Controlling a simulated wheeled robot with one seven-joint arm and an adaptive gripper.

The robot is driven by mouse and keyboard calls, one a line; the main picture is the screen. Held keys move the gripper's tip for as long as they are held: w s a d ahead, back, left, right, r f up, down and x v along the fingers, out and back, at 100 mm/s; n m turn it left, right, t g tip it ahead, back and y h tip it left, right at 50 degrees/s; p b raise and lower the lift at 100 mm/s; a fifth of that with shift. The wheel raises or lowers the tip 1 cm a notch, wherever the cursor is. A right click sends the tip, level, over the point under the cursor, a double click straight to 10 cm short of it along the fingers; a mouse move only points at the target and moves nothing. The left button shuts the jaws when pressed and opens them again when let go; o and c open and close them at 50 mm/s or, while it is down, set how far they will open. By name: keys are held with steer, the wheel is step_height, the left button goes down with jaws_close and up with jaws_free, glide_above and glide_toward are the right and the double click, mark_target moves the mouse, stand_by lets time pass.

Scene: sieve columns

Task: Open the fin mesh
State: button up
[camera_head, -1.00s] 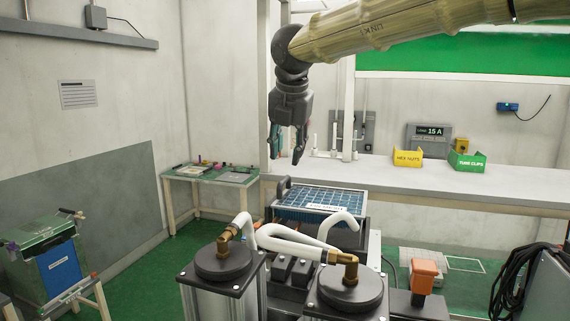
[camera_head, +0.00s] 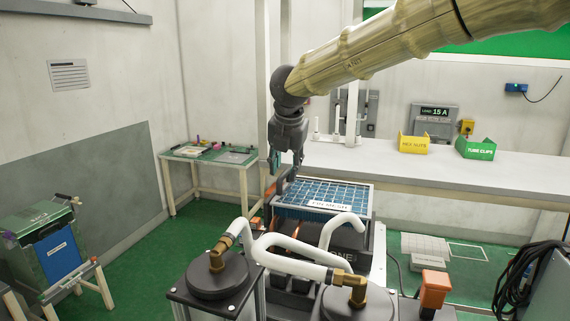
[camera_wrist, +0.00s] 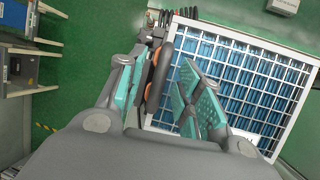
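The fin mesh (camera_head: 325,193) is a pale metal grid over blue fins, in a light frame with a white label. It lies flat and looks shut on the unit behind the two black-capped columns. It also shows in the wrist view (camera_wrist: 250,83). A dark bar handle (camera_wrist: 160,75) runs along its left edge. My gripper (camera_head: 280,180) is at that edge, pointing down. In the wrist view its teal-padded fingers (camera_wrist: 163,92) are spread apart, one on each side of the handle. I cannot tell whether they touch it.
Two black-capped columns (camera_head: 218,276) with a white hose (camera_head: 285,247) stand in front of the mesh. A bench (camera_head: 450,170) with a yellow bin (camera_head: 414,145) and a green bin (camera_head: 476,149) runs behind. An orange-topped part (camera_head: 434,288) stands at the front right.

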steer(key=shift+f, duration=0.1)
steer(key=shift+s, duration=0.7)
steer(key=shift+w+f, duration=0.35)
steer(key=shift+w, duration=0.25)
steer(key=shift+c, duration=1.3)
steer(key=shift+s+r, duration=0.15)
steer(key=shift+s, duration=0.15)
jaws_close()
steer(key=shift+w+r, duration=0.1)
